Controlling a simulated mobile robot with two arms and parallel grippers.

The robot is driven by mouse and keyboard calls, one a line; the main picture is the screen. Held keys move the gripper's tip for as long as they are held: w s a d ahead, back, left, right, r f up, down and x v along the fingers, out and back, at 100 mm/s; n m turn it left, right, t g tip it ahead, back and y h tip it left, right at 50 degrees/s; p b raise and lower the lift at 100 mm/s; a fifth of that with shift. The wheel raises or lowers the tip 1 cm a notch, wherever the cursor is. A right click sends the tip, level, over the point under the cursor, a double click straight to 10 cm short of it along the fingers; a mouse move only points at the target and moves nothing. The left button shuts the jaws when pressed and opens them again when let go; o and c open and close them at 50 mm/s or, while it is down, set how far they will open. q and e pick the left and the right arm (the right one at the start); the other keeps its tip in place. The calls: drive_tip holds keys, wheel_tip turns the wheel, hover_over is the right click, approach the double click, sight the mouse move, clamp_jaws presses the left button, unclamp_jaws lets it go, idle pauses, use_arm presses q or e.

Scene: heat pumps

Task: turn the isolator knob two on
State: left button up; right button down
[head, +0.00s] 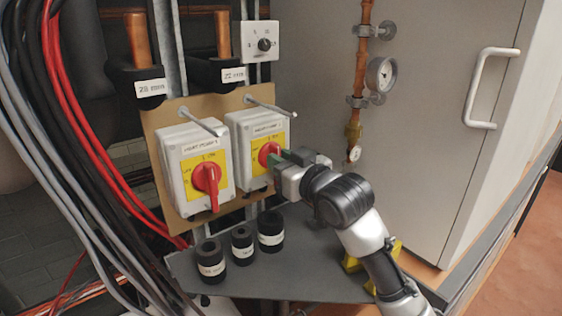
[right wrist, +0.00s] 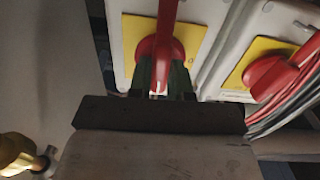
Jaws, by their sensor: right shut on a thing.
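Isolator knob two (head: 266,152) is a red rotary knob on the yellow plate of the right grey-white isolator box (head: 243,136). In the right wrist view the red knob (right wrist: 163,45) sits between green-dark fingers, its handle running up the picture. My right gripper (head: 279,158) reaches the knob from the right and is shut on it, hiding part of it in the head view; it also shows in the right wrist view (right wrist: 164,78). Which mark the knob points to cannot be read. My left gripper is not in view.
The left isolator box (head: 180,150) has a red knob (head: 207,184), handle downward. Metal rods (head: 270,107) stick out above both boxes. Black labelled cylinders (head: 211,262) stand on a dark shelf (head: 310,275) below. A copper pipe with a gauge (head: 380,75) and a cabinet handle (head: 480,90) are right.

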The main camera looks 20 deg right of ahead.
drive_tip(key=shift+f+m, duration=0.2)
drive_tip(key=shift+m, duration=0.2)
drive_tip(key=c, duration=1.3)
unclamp_jaws()
drive_tip(key=shift+o, duration=1.3)
drive_tip(key=shift+r, duration=0.15)
drive_tip(key=shift+s+d, duration=0.1)
drive_tip(key=shift+s, duration=0.05)
drive_tip(key=b+v, duration=0.4)
drive_tip(key=v, duration=0.6)
drive_tip(key=shift+s+b, duration=0.3)
drive_tip(key=shift+d, duration=0.1)
